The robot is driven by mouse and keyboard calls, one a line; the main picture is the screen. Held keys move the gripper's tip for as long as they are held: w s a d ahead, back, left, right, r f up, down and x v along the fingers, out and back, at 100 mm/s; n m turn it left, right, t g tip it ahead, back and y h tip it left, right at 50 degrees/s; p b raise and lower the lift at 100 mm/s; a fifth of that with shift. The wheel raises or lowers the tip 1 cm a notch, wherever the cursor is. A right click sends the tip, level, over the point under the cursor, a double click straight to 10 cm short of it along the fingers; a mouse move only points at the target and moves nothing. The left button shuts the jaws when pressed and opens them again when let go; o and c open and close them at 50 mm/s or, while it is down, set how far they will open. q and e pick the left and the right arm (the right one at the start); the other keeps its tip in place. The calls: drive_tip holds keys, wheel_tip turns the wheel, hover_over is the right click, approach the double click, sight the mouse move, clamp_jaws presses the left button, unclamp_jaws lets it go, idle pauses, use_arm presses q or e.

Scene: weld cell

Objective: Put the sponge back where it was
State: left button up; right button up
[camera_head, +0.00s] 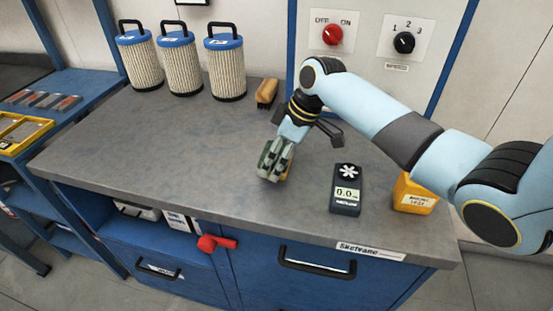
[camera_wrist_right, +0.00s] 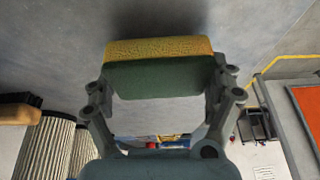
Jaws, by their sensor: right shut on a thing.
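The sponge (camera_wrist_right: 160,78), yellow on one side and dark green on the other, is between the two fingers of my right gripper (camera_wrist_right: 160,92) in the right wrist view. In the head view my right gripper (camera_head: 273,172) points down over the middle of the grey workbench (camera_head: 180,150), shut on the sponge, which its fingers mostly hide. I cannot tell whether the sponge touches the bench top. My left gripper is not in view.
A brush (camera_head: 266,92) lies behind the gripper, right of several blue-capped filters (camera_head: 181,65). A dark meter (camera_head: 347,190) and a yellow box (camera_head: 414,194) stand to the right. The bench's left and front-left area is clear. A red handle (camera_head: 215,243) sticks out in front.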

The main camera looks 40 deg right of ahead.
drive_tip(key=shift+f, duration=0.9)
drive_tip(key=shift+f, duration=0.2)
drive_tip(key=o, duration=0.9)
